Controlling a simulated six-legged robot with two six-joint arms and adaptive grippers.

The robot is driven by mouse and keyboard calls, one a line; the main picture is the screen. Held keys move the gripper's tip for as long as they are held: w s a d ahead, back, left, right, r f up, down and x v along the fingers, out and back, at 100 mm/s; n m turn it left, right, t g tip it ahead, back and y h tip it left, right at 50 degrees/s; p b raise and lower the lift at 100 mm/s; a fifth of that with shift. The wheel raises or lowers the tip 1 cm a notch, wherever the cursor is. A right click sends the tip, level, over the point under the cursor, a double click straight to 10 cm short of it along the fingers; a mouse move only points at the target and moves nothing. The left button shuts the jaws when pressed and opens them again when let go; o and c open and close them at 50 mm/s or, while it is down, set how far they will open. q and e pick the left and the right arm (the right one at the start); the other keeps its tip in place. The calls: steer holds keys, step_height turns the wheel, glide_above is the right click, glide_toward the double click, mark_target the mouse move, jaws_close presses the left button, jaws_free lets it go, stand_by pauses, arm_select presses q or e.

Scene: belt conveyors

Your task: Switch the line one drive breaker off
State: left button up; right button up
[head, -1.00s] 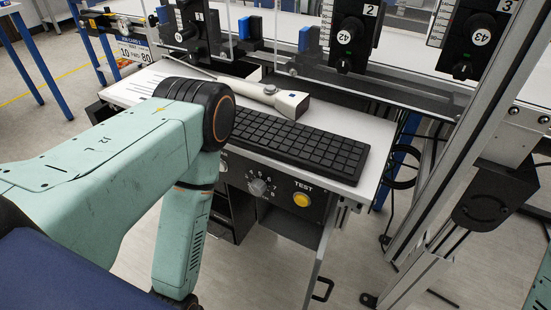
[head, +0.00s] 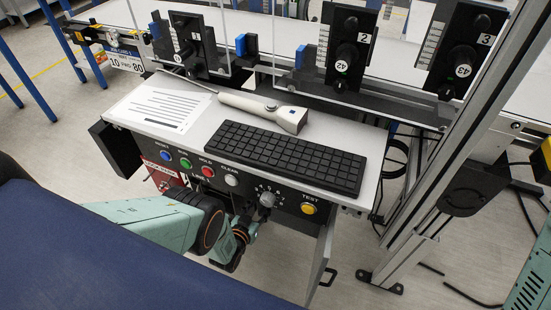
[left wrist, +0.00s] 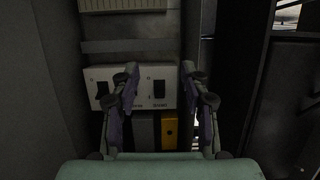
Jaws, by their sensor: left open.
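In the left wrist view a pale breaker panel (left wrist: 131,78) sits inside a dark cabinet. It carries a left black switch (left wrist: 102,90) and a right black switch (left wrist: 159,89). The small labels under them are too blurred to read surely, so I cannot tell which is the line one drive breaker. My left gripper (left wrist: 159,76) is open and empty, its fingers on either side of the right switch; contact cannot be judged. In the head view my left arm reaches down in front of the desk, and its gripper is hidden. My right gripper is out of view.
The desk (head: 366,190) holds a keyboard (head: 290,157), a hand scanner (head: 262,109) and a paper sheet (head: 162,103). Its front has buttons, a dial (head: 267,199) and a yellow test button (head: 308,208). An open cabinet door (head: 319,265) and a metal post (head: 440,160) stand right.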

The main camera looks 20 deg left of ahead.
arm_select(q)
steer(key=w+r+t+b, duration=0.3)
steer(key=w+r, duration=0.5)
steer(key=w, duration=0.6)
steer(key=shift+d+t+h+b, duration=0.2)
steer(key=shift+t+h+b, duration=0.1)
steer(key=shift+b, duration=0.5)
steer(key=shift+d, duration=0.1)
steer(key=shift+c, duration=0.8)
jaws_close()
